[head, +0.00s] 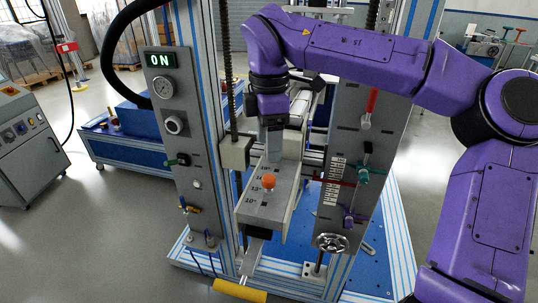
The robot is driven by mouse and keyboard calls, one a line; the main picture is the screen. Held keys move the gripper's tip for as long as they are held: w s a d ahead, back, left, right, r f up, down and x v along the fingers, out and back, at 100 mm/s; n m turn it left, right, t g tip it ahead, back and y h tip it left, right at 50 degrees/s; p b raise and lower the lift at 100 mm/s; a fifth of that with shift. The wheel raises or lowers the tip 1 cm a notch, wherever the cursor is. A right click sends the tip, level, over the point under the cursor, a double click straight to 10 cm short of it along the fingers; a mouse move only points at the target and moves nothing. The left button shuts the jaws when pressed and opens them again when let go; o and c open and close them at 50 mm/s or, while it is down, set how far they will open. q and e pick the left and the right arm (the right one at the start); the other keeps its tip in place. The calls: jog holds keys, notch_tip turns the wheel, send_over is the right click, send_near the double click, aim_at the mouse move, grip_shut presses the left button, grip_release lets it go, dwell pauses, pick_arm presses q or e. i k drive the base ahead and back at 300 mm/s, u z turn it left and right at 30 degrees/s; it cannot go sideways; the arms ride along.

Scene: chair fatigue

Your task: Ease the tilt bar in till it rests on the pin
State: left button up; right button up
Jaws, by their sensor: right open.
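A long grey housing with scale marks (262,212) slopes toward me in the middle of the test frame. An orange ball knob (268,182) stands on its top. A flat metal bar (252,258) comes out below its near end and carries a yellow grip (240,290) at the bottom edge; it looks like the tilt bar. I cannot make out the pin for certain. My right gripper (273,150) points down over the far part of the housing, behind the orange knob. It is open; whether it touches anything is unclear. My left gripper is not in view.
A grey panel (176,125) with a lit ON display, a gauge and knobs stands on the left. A right panel (352,150) carries a red-handled lever, a scale and a handwheel (331,243). Upright screws flank the housing.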

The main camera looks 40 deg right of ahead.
aim_at(248, 267)
jog(key=k, duration=1)
